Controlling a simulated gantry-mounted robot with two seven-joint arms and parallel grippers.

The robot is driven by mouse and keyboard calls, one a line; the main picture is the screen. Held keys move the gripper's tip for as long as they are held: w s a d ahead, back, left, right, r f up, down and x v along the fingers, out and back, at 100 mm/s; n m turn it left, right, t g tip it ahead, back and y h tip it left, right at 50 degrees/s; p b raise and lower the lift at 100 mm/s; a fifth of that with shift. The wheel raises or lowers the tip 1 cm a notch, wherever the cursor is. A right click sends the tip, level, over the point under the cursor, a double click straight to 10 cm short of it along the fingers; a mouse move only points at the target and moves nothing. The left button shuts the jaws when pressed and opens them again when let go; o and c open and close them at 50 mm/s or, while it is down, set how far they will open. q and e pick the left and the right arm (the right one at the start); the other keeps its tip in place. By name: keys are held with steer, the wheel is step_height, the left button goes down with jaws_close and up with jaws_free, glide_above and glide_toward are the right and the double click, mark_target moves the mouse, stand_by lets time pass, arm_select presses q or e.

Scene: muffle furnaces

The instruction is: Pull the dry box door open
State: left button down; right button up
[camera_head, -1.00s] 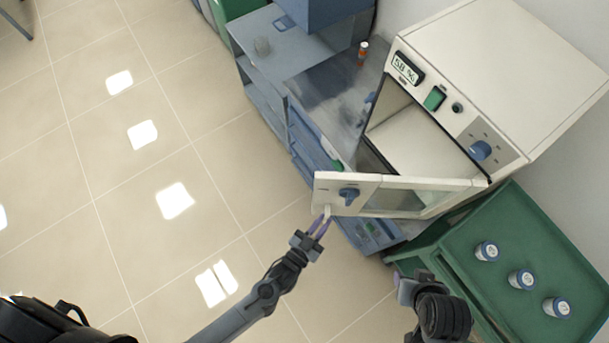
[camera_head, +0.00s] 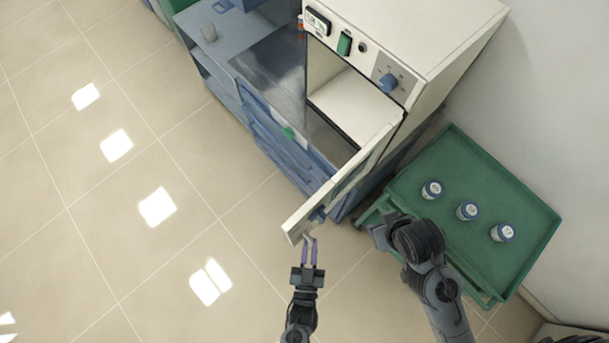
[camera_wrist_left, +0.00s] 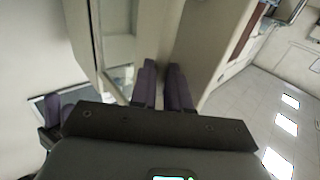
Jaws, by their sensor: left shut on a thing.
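The dry box (camera_head: 441,48) is a cream cabinet on a blue bench, with a display, a green switch and a blue knob on its front. Its door (camera_head: 362,167) stands swung wide open, and the pale interior (camera_head: 352,108) shows. My left gripper (camera_head: 309,240) is shut on the door's free end, at its handle; the exact grip point is small. In the left wrist view its purple fingers (camera_wrist_left: 163,88) are close together against the door. My right gripper (camera_head: 378,234) is near the green cart, below the door, and its fingers are not clear.
A green cart (camera_head: 520,205) with several small lidded jars (camera_head: 467,211) stands right of the dry box. The blue bench (camera_head: 262,112) lies to the left, with a small orange-brown bottle (camera_head: 300,22) at the back. The tiled floor at left is clear.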

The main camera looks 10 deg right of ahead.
arm_select(q)
steer(key=shift+d, duration=0.45)
steer(key=shift+r, duration=0.1)
steer(key=c, duration=1.5)
jaws_free()
steer(key=o, duration=0.4)
steer(key=shift+w+d, duration=0.35)
steer(key=shift+d, duration=0.1)
steer(key=b+v, duration=0.1)
steer(key=v, duration=1)
steer(key=shift+a, duration=0.35)
arm_select(e)
steer(key=shift+w+d+f, duration=0.2)
steer(key=shift+d+f, duration=0.1)
steer(key=shift+f, duration=0.4)
